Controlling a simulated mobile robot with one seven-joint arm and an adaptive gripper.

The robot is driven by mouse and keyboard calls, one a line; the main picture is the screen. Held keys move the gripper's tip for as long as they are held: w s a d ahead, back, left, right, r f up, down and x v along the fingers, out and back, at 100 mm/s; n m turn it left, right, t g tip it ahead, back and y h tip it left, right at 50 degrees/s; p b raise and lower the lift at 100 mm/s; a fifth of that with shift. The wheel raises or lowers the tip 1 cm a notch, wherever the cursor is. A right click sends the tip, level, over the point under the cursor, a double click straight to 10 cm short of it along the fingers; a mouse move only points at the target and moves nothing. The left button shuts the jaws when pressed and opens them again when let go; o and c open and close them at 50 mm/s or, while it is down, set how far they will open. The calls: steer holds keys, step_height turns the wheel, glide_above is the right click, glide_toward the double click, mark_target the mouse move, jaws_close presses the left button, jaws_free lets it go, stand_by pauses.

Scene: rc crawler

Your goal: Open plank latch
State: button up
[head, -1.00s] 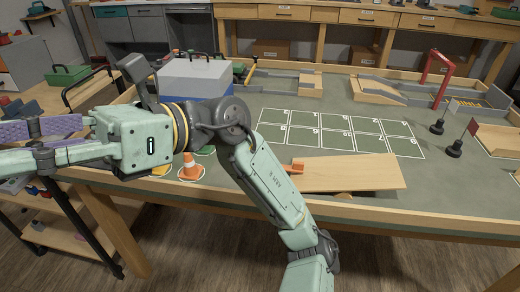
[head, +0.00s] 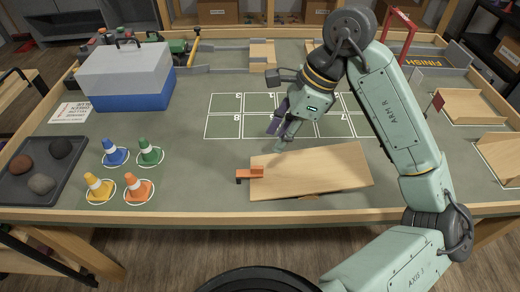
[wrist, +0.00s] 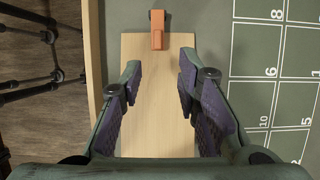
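The light wooden plank (head: 315,172) lies near the front edge of the table. An orange latch (head: 257,171) sits at its left end, with a small dark part at its outer tip. In the wrist view the orange latch (wrist: 157,30) is at the far end of the plank (wrist: 157,80), centred ahead of my fingers. My gripper (head: 281,128) is above the table just behind the plank in the head view. In the wrist view my gripper (wrist: 158,90) is open and empty, its purple pads either side of the plank's image. It appears apart from the latch.
Several striped cones, such as the orange one (head: 138,187), stand left of the plank. A blue-grey toolbox (head: 125,78) and a dark tray (head: 40,170) of rocks are farther left. A numbered grid (head: 225,116) lies behind the plank. Table between cones and latch is clear.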

mark_target(259, 167)
steer(key=p+x, duration=0.2)
steer(key=x, duration=0.8)
steer(key=shift+s+a, duration=0.2)
steer(key=shift+c, duration=0.2)
jaws_close()
